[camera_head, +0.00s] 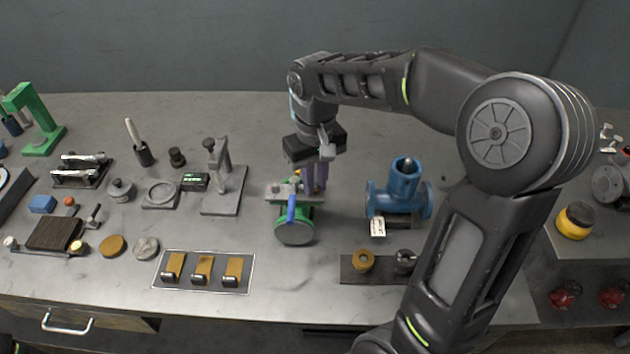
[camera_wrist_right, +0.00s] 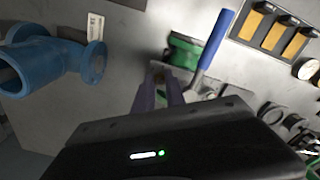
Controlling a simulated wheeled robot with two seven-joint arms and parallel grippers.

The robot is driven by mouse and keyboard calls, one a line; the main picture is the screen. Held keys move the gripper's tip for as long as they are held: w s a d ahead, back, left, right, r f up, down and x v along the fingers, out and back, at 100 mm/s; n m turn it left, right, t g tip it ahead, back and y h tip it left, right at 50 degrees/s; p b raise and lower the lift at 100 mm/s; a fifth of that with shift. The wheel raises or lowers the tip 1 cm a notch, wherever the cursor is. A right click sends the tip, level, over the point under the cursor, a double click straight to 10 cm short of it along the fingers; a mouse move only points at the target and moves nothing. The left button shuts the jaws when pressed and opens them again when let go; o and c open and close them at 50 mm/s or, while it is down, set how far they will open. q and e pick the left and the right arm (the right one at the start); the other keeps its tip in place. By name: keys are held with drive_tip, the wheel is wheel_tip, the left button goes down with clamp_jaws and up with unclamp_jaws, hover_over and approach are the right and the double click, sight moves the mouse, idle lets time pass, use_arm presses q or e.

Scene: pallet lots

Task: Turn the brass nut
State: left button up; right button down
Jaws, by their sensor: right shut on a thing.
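My right gripper (camera_head: 316,188) comes down from above behind a green valve (camera_head: 295,232) with a blue lever (camera_head: 291,208). In the right wrist view the gripper (camera_wrist_right: 158,84) has its purple fingers closed together beside the green valve body (camera_wrist_right: 188,50) and the blue lever (camera_wrist_right: 216,38). A small brownish bit, the brass nut (camera_wrist_right: 157,74), shows between the fingertips. The fingers hide most of it, so its angle cannot be told. My left gripper is in neither view.
A blue pipe fitting (camera_head: 407,186) with a white tag stands right of the green valve. A dark plate (camera_head: 348,272) with a brass ring (camera_head: 363,261) lies in front. A tray (camera_head: 160,282) with several brass-coloured pieces lies front left. Grey fixtures crowd the left.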

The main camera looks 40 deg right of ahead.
idle(0.3)
drive_tip(key=c, duration=1.4)
unclamp_jaws()
